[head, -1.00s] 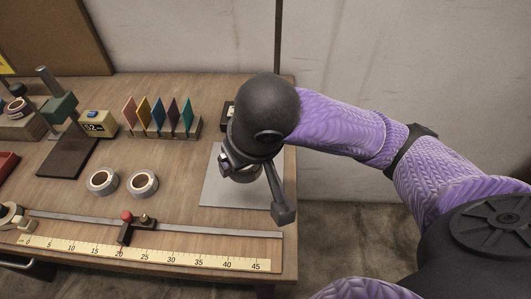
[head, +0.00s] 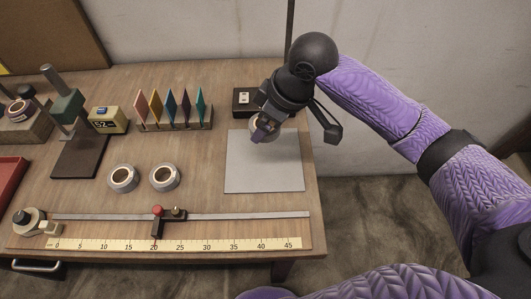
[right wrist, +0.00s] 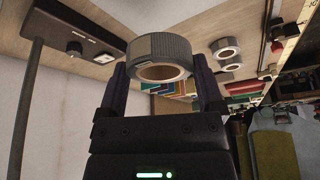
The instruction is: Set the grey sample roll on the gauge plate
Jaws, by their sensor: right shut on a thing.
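My right gripper (head: 264,130) is shut on a grey tape roll (head: 256,123), above the back part of a pale grey square plate (head: 265,172). The right wrist view shows the grey roll (right wrist: 183,46) between the fingertips of my right gripper (right wrist: 161,68), its open core facing the camera. In the head view the gripper partly hides the roll. A dark base plate (head: 76,162) lies under a green-headed stand (head: 68,108) at left, and its top is clear. I cannot tell from looks alone which plate is the gauge plate. My left gripper is not in view.
Two grey-white rolls (head: 123,178) lie mid-table. A yellow readout box (head: 107,120) and a rack of coloured cards (head: 175,113) stand behind. A dark box (head: 245,101) sits behind the pale plate. A ruler (head: 175,244) and slide rail (head: 230,216) run along the front.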

